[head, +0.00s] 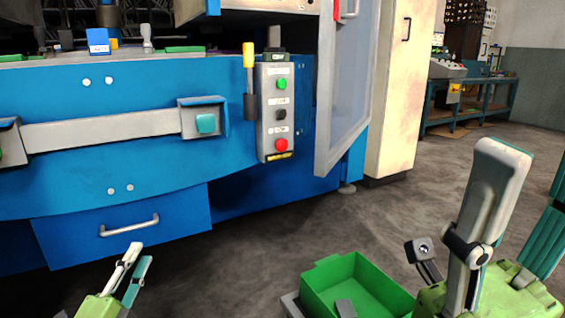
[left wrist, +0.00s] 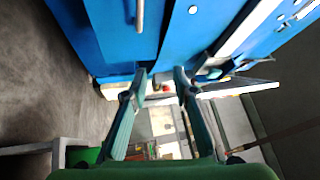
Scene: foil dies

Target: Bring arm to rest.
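My left gripper (head: 140,251) shows at the lower left of the head view, in front of the blue machine's drawer. Its two fingers stand apart with nothing between them. The left wrist view shows the same gripper (left wrist: 160,72) open and empty, with the blue machine beyond the fingertips. My right gripper (head: 534,165) is at the right edge of the head view, raised and close to the camera. Its fingers point up and stand wide apart, with nothing seen between them; one is partly cut off by the frame edge.
The blue machine (head: 120,185) fills the left, with a drawer handle (head: 129,226) and a button panel (head: 276,112). Its clear door (head: 345,95) stands open. A green bin (head: 372,275) is at the bottom, between the grippers. Grey floor (head: 390,220) lies open at centre right.

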